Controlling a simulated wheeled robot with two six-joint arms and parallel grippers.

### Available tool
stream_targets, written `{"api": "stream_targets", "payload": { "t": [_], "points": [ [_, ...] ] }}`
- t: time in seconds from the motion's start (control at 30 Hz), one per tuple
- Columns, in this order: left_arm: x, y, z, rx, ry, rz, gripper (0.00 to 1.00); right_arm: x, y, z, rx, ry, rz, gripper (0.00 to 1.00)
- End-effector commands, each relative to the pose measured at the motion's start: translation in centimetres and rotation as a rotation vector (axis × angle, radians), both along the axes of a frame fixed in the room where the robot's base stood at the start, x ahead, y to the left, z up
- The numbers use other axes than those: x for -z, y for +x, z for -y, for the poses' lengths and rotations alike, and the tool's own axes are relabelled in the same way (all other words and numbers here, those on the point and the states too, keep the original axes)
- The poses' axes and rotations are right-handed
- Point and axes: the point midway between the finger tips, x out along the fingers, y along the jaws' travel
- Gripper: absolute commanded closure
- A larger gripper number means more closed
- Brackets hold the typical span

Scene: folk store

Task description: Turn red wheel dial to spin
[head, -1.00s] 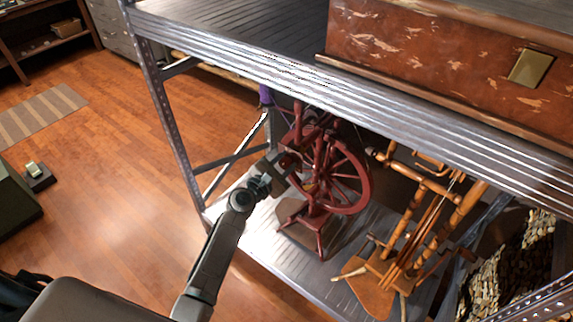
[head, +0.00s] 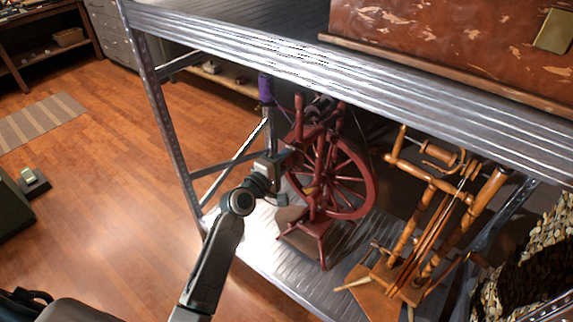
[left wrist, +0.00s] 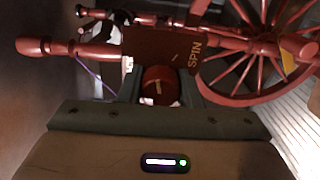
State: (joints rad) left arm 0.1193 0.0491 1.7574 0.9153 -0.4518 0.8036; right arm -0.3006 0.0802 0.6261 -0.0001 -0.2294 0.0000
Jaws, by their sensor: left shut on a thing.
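A red spinning wheel (head: 366,190) stands upright on the lower metal shelf. In the left wrist view its spoked wheel (left wrist: 262,50) is at the upper right. A brown panel (left wrist: 165,50) on it bears the word SPIN. A round red dial (left wrist: 160,86) sits below this panel, between the fingers of my left gripper (left wrist: 158,90). My left gripper (head: 284,160) is shut on the dial, at the left side of the spinning wheel. The dial is hidden in the head view. My right gripper is not in view.
The upper metal shelf (head: 300,72) hangs above and in front of the spinning wheel, with a worn red chest (head: 430,40) on it. A wooden spinning wheel (head: 425,190) stands to the right. Open wooden floor (head: 110,190) lies to the left.

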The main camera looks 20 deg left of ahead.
Motion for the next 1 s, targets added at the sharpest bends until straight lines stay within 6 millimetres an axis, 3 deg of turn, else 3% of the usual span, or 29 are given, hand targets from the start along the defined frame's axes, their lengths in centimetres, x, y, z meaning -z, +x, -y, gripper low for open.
{"api": "stream_targets", "payload": {
  "t": [0.6,0.83,1.0],
  "points": [
    [0.3,0.0,0.0,0.001,0.523,0.189,0.92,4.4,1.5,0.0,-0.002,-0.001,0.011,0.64],
    [0.2,0.0,0.0,0.001,0.652,0.235,0.92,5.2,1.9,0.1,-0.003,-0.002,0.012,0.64],
    [0.1,0.0,0.0,0.001,0.711,0.256,0.92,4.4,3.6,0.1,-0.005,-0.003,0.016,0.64]
  ]
}}
